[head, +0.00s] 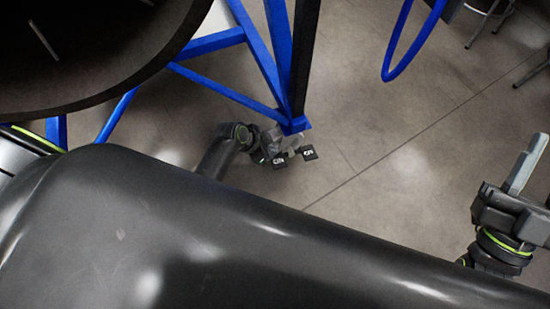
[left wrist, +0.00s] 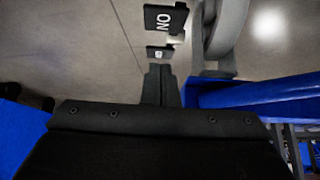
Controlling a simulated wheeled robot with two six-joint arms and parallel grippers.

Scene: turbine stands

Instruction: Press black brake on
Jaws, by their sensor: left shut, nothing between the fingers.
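Two small black plates with white marks, seemingly the brake buttons, show low by the blue stand's foot in the head view: a left one (head: 279,160) and a right one (head: 308,152). In the left wrist view one plate (left wrist: 165,18) reads ON, turned on its side. The other plate (left wrist: 160,52) is just beyond my fingertips, its mark too small to read. My left gripper (head: 262,156) is shut and empty close beside the left plate; it also shows in the left wrist view (left wrist: 160,77). I cannot tell if it touches. My right gripper (head: 526,165) is at the right edge, away from the plates.
A blue stand frame (head: 225,92) comes down to a foot (head: 297,126) beside the plates. A large dark round part (head: 90,90) fills the upper left. A blue tube (head: 398,45) hangs at the top. Stool legs (head: 487,22) stand at upper right. The middle floor is clear.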

